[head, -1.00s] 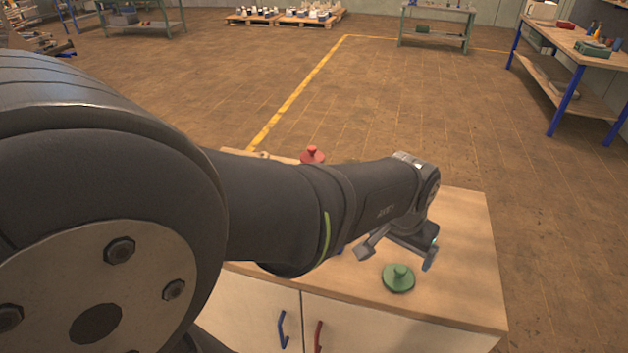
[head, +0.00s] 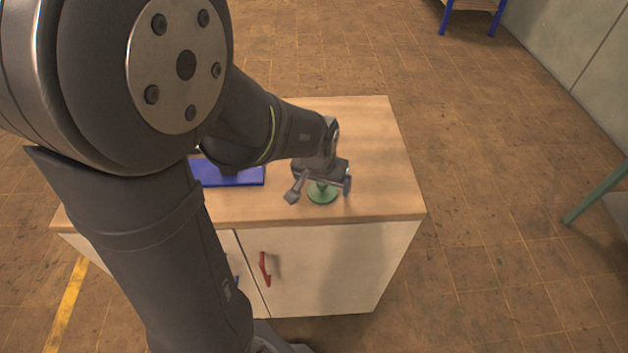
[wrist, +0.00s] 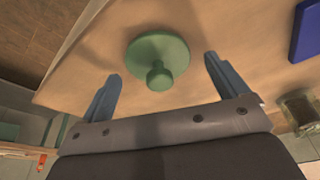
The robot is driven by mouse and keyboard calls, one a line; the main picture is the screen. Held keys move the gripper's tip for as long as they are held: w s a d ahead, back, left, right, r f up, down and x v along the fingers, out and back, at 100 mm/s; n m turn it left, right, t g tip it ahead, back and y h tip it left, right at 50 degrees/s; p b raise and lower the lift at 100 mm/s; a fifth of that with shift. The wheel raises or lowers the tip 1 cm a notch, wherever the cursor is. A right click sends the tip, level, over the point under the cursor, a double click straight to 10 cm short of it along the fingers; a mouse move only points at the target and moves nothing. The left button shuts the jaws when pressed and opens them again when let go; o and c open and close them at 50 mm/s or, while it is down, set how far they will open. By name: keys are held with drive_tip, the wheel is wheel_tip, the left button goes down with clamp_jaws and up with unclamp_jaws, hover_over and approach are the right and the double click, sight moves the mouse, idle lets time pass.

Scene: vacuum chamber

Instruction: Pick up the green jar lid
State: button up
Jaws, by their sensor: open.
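The green jar lid (head: 322,196) lies on the wooden cabinet top near its front edge, a round disc with a knob. It also shows in the wrist view (wrist: 158,58), knob towards my gripper. My gripper (head: 320,193) is open and empty, right above the lid in the head view and partly covering it. In the wrist view the two fingertips (wrist: 162,68) stand apart on either side of the knob. The knob lies between them, with gaps on both sides and no visible contact.
A blue flat object (head: 232,174) lies on the cabinet top (head: 375,140) left of my gripper; it also shows in the wrist view (wrist: 306,32). The right part of the top is clear. The cabinet front has a red handle (head: 265,268).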

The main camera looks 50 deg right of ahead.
drive_tip(key=shift+f, duration=0.15)
drive_tip(key=c, duration=1.1)
drive_tip(key=shift+o, duration=0.2)
